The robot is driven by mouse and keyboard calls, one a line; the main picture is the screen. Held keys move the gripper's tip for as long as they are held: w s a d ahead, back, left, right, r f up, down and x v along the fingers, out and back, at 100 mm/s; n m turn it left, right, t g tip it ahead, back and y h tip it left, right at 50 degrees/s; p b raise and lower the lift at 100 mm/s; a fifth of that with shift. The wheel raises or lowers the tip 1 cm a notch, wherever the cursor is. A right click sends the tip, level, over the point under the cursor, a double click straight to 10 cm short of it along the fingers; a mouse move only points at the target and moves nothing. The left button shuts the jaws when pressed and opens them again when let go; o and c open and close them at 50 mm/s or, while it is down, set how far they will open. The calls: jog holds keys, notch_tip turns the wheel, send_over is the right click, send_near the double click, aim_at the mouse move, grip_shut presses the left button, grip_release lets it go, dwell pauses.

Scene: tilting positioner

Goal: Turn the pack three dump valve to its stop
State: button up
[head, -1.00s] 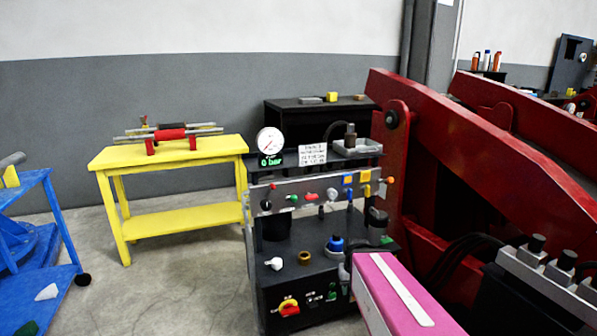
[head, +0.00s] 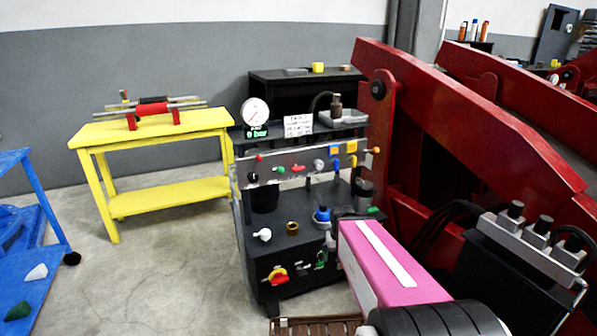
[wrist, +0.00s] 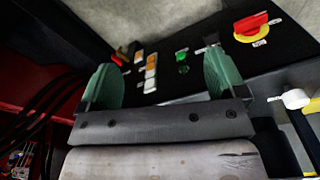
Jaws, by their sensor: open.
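The pack is a black hydraulic unit (head: 262,290) in the middle of the head view, with a dial gauge (head: 255,111) and a strip of small coloured knobs (head: 300,168). On its lower deck are a white knob (head: 263,234), a brass ring (head: 292,228) and a blue-topped fitting (head: 322,214). I cannot tell which control is the dump valve. My gripper (wrist: 160,80) is open, its green pads apart and nothing held. The wrist view shows it over the pack's front panel, near a green button (wrist: 182,56). In the head view my pink arm largely hides it.
A red-and-yellow rotary switch (head: 278,274) is on the pack's front. Red steel beams (head: 470,110) and black hoses crowd the right. A yellow table (head: 150,190) stands left, and a blue bench (head: 30,270) is at far left. Floor between them is open.

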jog(key=w+d+r+t+h, duration=0.15)
jog(key=w+t, duration=0.25)
jog(key=w, duration=0.4)
jog(key=n+t+y, duration=0.4)
jog(key=t+y, duration=0.4)
jog(key=t, duration=0.5)
send_near(299, 169)
jog(key=x, duration=1.1)
jog(key=shift+w+f, duration=0.1)
jog(key=shift+w, duration=0.1)
jog(key=c, duration=0.9)
